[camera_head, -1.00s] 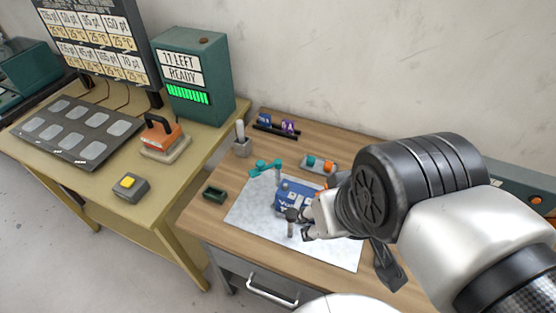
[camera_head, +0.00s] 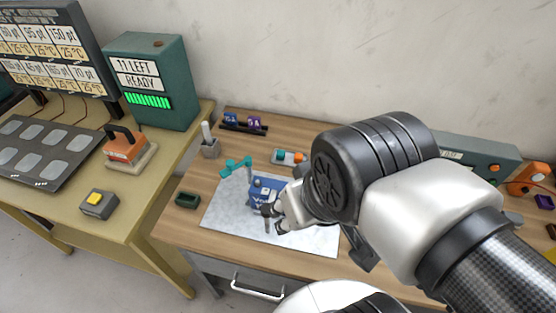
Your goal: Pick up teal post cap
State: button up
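A small teal cap (camera_head: 281,155) lies at the left end of a small pale tray (camera_head: 290,162) at the back of the wooden bench, beside an orange piece. It looks like the teal post cap, but it is small in this view. My gripper (camera_head: 274,218) is over the white mat (camera_head: 225,213), in front of the blue box (camera_head: 263,188) and apart from the teal cap. A grey upright piece shows at its fingers; I cannot tell whether it is held.
A teal jointed arm (camera_head: 237,166) stands left of the blue box. The mat's left part is clear. My arm hides much of the bench's right side.

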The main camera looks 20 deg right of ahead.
aim_at(280, 155)
jog(key=i+j+z, duration=0.1)
jog(key=j, duration=0.25)
jog(key=i+j+z, duration=0.1)
jog(key=j, duration=0.3)
jog(key=i+j+z, duration=0.15)
jog(key=i+j, duration=0.1)
jog(key=j, duration=0.1)
